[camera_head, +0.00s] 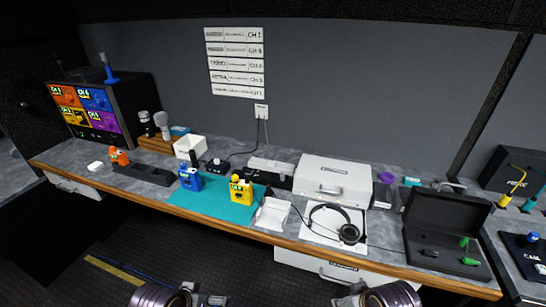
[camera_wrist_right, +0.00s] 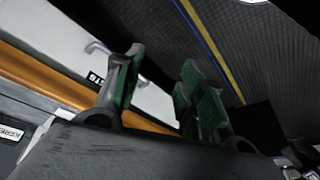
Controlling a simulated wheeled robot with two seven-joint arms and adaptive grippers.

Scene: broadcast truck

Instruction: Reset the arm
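My right gripper (camera_wrist_right: 160,68) shows in the right wrist view with its dark green-padded fingers apart and nothing between them. Behind the fingers are a white drawer front with a handle, the wooden counter edge and the dark floor. In the head view both of my arms are at the bottom edge, in front of the counter and low. My left gripper (camera_head: 208,300) is only partly in view there, and its fingers cannot be made out. No object is seen in either gripper.
The long grey counter (camera_head: 330,178) carries a blue radio (camera_head: 190,180), a yellow radio (camera_head: 241,190) on a teal mat (camera_head: 210,203), headphones (camera_head: 348,232), a white case (camera_head: 335,178) and an open black case (camera_head: 440,262). White drawers (camera_head: 330,268) are below. The floor in front is clear.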

